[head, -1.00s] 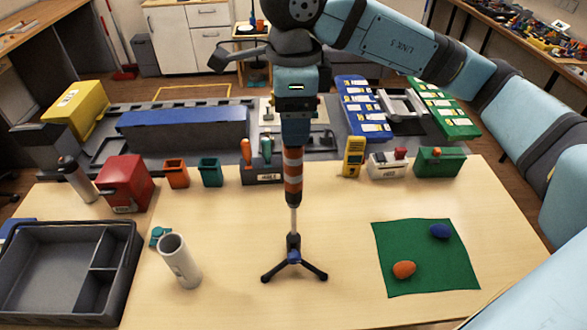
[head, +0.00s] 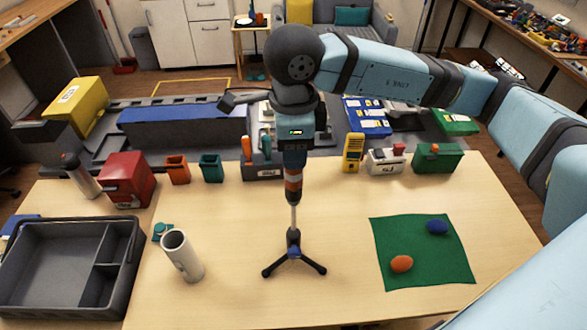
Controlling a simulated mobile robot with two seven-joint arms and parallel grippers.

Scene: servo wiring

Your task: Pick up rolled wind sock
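The pole stands on a black tripod base (head: 294,257) in the middle of the wooden table. My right gripper (head: 293,158) points straight down at the upper part of the sock and hides its top. Its fingers overlap the sock in this view, so I cannot tell whether they are open or shut, or touching it. My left gripper is out of view.
A white tube (head: 182,256) stands left of the tripod, beside a dark divided tray (head: 128,262). A green mat (head: 388,235) with an orange and a blue lump lies at right. A red box (head: 126,180), small bins and devices line the back edge. The table around the tripod is clear.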

